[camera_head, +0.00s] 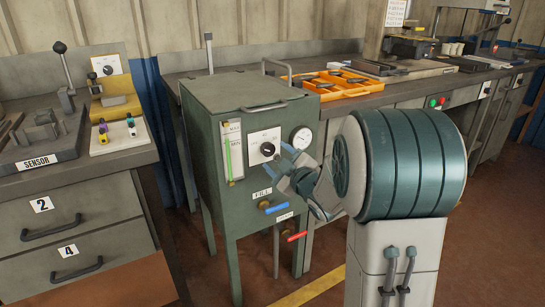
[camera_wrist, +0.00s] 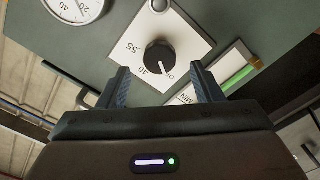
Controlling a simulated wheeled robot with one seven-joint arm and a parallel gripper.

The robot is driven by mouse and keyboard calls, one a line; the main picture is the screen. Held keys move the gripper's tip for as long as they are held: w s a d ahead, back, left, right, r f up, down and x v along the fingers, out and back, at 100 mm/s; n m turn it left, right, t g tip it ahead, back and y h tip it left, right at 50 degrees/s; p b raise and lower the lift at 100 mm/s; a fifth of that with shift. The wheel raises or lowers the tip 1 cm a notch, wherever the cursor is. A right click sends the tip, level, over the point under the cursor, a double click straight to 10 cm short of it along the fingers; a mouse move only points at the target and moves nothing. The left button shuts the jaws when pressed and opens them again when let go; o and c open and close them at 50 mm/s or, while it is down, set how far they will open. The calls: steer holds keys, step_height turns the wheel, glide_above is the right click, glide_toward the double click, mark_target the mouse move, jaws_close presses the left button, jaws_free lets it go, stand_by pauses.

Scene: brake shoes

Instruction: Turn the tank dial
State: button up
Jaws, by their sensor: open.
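The tank (camera_head: 227,222) is a green metal cabinet on legs, centre left in the head view. Its dial (camera_head: 267,149) is a black round knob on a white scale plate on the front panel. In the wrist view the dial (camera_wrist: 160,57) has a white pointer line and lies ahead of the fingertips, roughly between them. My gripper (camera_wrist: 161,76) is open and empty, with a finger on each side of the dial's line. In the head view my gripper (camera_head: 285,162) is just right of the dial, partly hidden by my wrist. I cannot tell whether a finger touches the dial.
A round gauge (camera_head: 302,138) sits right of the dial and a level tube (camera_head: 229,152) left of it. A blue-handled valve (camera_head: 275,208) and a red-handled valve (camera_head: 296,237) project below. A workbench with an orange tray (camera_head: 337,84) stands behind; a sensor bench (camera_head: 75,165) stands left.

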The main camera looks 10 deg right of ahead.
mark_target(270, 152)
steer(key=shift+x, duration=1.7)
steer(key=c, duration=1)
steer(key=shift+m, duration=0.3)
steer(key=m, duration=0.5)
steer(key=shift+d+p, duration=0.1)
steer(key=shift+p, duration=0.2)
steer(key=m+p, duration=0.2)
steer(key=m, duration=0.4)
steer(key=shift+f, duration=0.1)
